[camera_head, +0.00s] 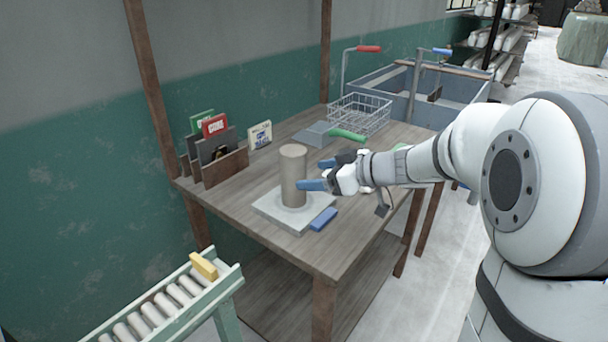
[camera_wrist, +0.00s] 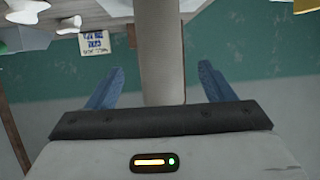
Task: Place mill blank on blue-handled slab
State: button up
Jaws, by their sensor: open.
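The mill blank (camera_head: 293,177), a tall grey-beige cylinder, stands upright on the pale square slab (camera_head: 268,209) with the blue handle (camera_head: 323,219). My gripper (camera_head: 318,174) is at the right of the blank in the head view, with its blue fingers spread and pointing at it. In the wrist view the blank (camera_wrist: 160,50) rises between the two open fingers of my gripper (camera_wrist: 160,68), with a gap on each side. The part of the blank nearest the palm is hidden behind the dark gripper edge.
A grey slab (camera_head: 314,134) with a green handle (camera_head: 347,134) lies farther back, by a wire basket (camera_head: 360,113). A wooden rack (camera_head: 222,167) with cards and a small sign (camera_head: 260,135) stand at left. A roller conveyor (camera_head: 165,302) with a yellow block (camera_head: 204,265) is front left.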

jog(key=v, duration=0.7)
jog(key=s+f+m+g+h, duration=0.1)
jog(key=s+f, duration=0.1)
jog(key=s, duration=0.2)
jog(key=s+a+f+m+g+h, duration=0.1)
jog(key=s+f+m+g+h, duration=0.1)
jog(key=s+f, duration=0.1)
jog(key=s+f+m+g+h, duration=0.1)
jog(key=s+f+m+g, duration=0.1)
jog(key=s+f, duration=0.1)
jog(key=shift+s+a, duration=0.3)
jog(key=shift+s, duration=0.6)
jog(key=s+d+f+m+h, duration=0.5)
jog(key=s+d+m+h, duration=0.1)
jog(key=s, duration=0.3)
jog(key=shift+s+d+m+g+h, duration=0.25)
jog(key=shift+d+m+g+h, duration=0.15)
jog(key=shift+d+h, duration=0.25)
